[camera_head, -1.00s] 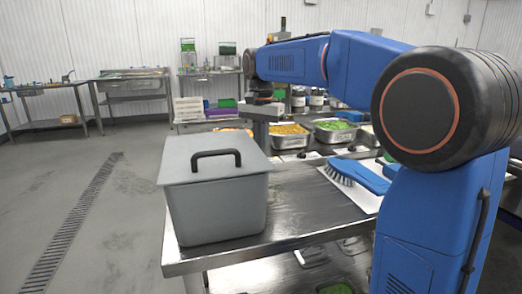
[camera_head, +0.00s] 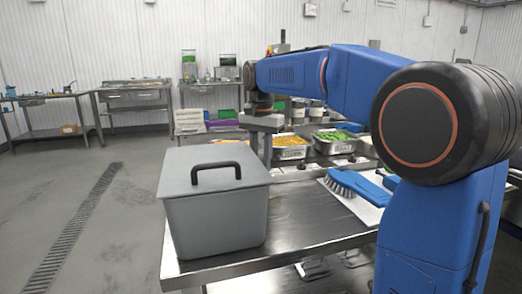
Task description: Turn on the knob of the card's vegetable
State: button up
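Two steel pans of vegetables stand at the back of the steel table: one of orange-yellow pieces (camera_head: 290,142) and one of green pieces (camera_head: 334,136). I cannot make out a card or a knob in this view. My gripper (camera_head: 261,148) hangs down at the end of my blue arm, behind the grey lidded box and left of the orange-yellow pan. Its fingers are small and partly hidden by the box, so I cannot tell whether they are open or whether they hold anything.
The grey box (camera_head: 213,220) with a black lid handle stands at the table's near left. A blue brush (camera_head: 358,184) lies on a white board (camera_head: 370,211) to the right. Bare steel table (camera_head: 300,218) lies between them. The floor (camera_head: 60,200) on the left is open, with a drain grate.

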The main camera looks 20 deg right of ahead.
notch_tip(320, 180, up, 17)
jog(key=shift+r, duration=0.15)
dwell(0.4)
jog(key=shift+s, duration=0.15)
